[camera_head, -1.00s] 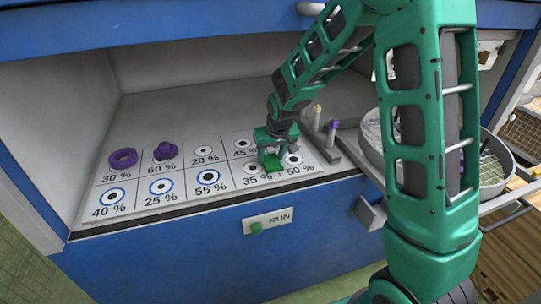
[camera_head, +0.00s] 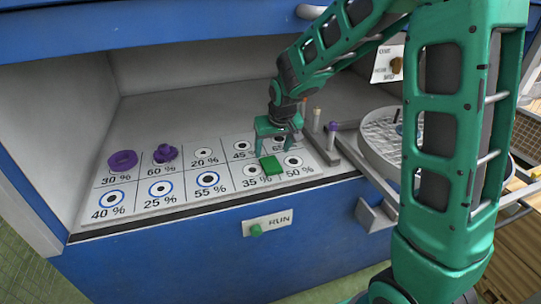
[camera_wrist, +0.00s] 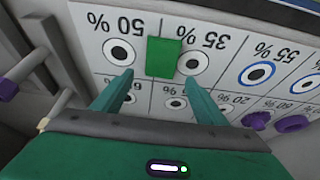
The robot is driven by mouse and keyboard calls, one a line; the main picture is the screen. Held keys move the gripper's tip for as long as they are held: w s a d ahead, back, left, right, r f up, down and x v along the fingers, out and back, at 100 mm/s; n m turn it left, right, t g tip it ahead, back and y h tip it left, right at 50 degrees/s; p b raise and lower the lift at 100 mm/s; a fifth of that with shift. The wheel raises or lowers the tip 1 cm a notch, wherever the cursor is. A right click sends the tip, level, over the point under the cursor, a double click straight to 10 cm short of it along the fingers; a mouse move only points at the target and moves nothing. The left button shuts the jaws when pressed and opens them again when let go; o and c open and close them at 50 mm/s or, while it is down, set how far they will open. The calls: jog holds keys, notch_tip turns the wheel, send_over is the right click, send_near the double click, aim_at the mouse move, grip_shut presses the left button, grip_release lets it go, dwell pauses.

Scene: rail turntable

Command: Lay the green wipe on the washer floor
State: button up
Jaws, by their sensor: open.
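The green wipe (camera_head: 271,165) is a small green rectangle on the white marked board, between the 35 % and 50 % circles. In the wrist view the wipe (camera_wrist: 163,57) lies ahead of and between the fingertips, with a gap to them. My gripper (camera_head: 279,148) is open and empty, just behind the wipe. Its two fingers (camera_wrist: 160,80) are spread wide in the wrist view. A round grey basin (camera_head: 366,150) with a mesh-like inside stands at the right; it may be the washer. My arm hides much of it.
The board (camera_head: 230,181) carries a purple ring (camera_head: 123,160) and a purple knobbed piece (camera_head: 165,153) at left. A rack with upright sticks (camera_head: 333,127) stands right of my gripper.

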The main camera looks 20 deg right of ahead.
jog(key=shift+v, duration=1.15)
jog(key=shift+s+d+r, duration=0.1)
jog(key=shift+s+d, duration=0.15)
jog(key=shift+d, duration=0.1)
jog(key=s+d+r+m+g, duration=0.25)
jog(key=s+d, duration=0.55)
jog(key=s, duration=0.5)
jog(key=s+d+r+m+g, duration=0.1)
jog(key=s+d+r+m, duration=0.15)
jog(key=s+d, duration=0.8)
jog(key=s+a+m+g, duration=0.1)
jog(key=s+a, duration=0.1)
jog(key=s, duration=1.1)
jog(key=shift+f, duration=0.15)
jog(key=shift+w, duration=0.1)
